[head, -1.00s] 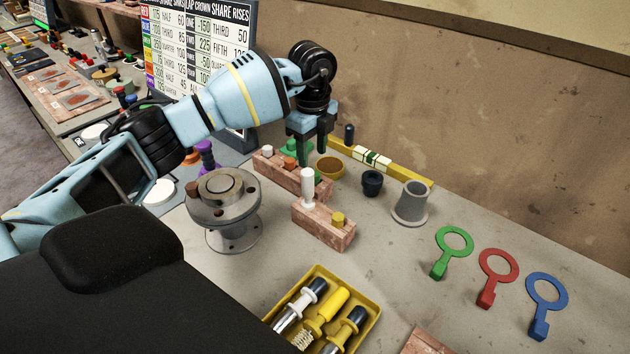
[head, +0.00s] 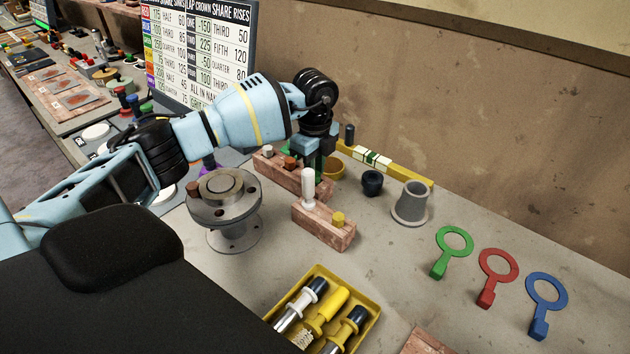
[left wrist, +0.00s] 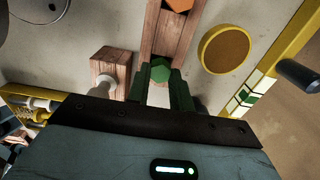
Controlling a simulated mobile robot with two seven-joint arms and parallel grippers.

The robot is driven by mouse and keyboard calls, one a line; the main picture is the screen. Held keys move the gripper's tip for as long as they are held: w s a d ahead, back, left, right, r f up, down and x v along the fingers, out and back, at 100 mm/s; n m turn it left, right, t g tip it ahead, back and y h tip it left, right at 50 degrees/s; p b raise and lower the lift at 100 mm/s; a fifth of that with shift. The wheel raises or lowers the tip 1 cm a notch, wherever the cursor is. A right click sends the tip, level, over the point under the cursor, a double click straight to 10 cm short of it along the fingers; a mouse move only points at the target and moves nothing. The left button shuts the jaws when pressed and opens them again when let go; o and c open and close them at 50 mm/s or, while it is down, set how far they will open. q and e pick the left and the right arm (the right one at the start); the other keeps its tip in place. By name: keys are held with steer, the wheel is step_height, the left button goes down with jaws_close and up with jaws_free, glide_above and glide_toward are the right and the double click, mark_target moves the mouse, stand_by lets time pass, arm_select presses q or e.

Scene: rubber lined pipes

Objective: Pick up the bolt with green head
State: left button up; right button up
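The bolt with the green head (left wrist: 160,70) stands in the end of a wooden block (left wrist: 173,36) in the left wrist view. My left gripper (left wrist: 160,88) is open, with one finger on each side of the green head. The gap to the fingers looks small, and I cannot tell whether they touch it. In the head view my left gripper (head: 318,168) is low over the right end of the same block (head: 277,174) and mostly hides the green bolt. A bolt with an orange head (left wrist: 179,4) is in the same block. My right gripper is not in view.
A second wooden block (head: 322,231) with a white peg and a yellow bolt stands close by. A metal flange (head: 232,232), yellow ring (head: 334,165), dark cup (head: 372,183) and grey cone (head: 411,204) are near. A yellow tray (head: 372,318) holds tools at the front.

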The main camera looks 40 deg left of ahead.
arm_select(q)
jaws_close()
steer(key=shift+r, duration=0.1)
step_height(320, 180, up, 15)
steer(key=p, duration=0.2)
steer(key=shift+p, duration=0.35)
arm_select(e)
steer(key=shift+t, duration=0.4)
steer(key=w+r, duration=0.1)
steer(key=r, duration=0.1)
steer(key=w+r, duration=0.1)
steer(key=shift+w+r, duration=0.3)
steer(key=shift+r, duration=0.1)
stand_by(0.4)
